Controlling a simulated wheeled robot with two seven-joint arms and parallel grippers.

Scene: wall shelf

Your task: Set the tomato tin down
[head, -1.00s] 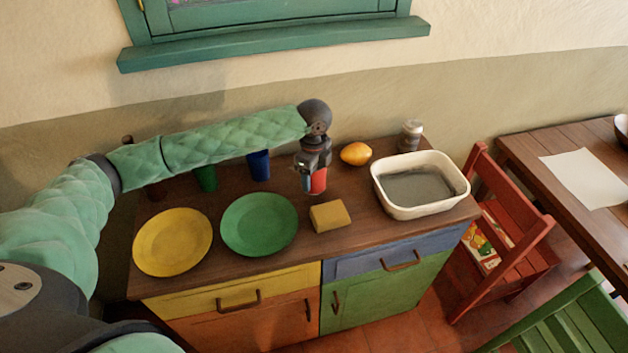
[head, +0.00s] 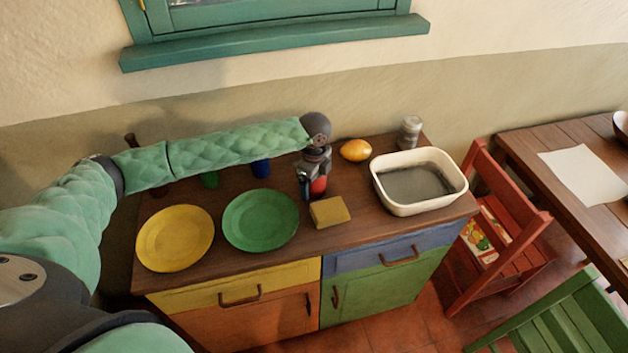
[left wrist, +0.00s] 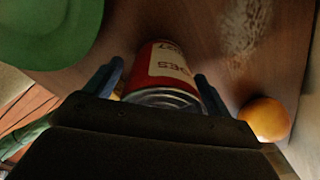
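The tomato tin (head: 319,188), red with a pale label, is upright at the worktop behind the yellow sponge, which hides part of its foot. In the left wrist view the tin (left wrist: 170,70) shows its metal rim, with its far end against the brown wood. My left gripper (head: 312,187) points down around the tin. Its blue fingers (left wrist: 161,72) stand on both sides of the tin, with a visible gap at the left finger; it looks open. Whether the tin's base touches the wood is hard to see. My right gripper is not in view.
The sponge (head: 329,212) is close in front of the tin. A green plate (head: 260,220) and yellow plate (head: 175,238) lie left. An orange fruit (head: 355,150), a grey shaker (head: 409,133) and a white basin (head: 420,208) are right.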

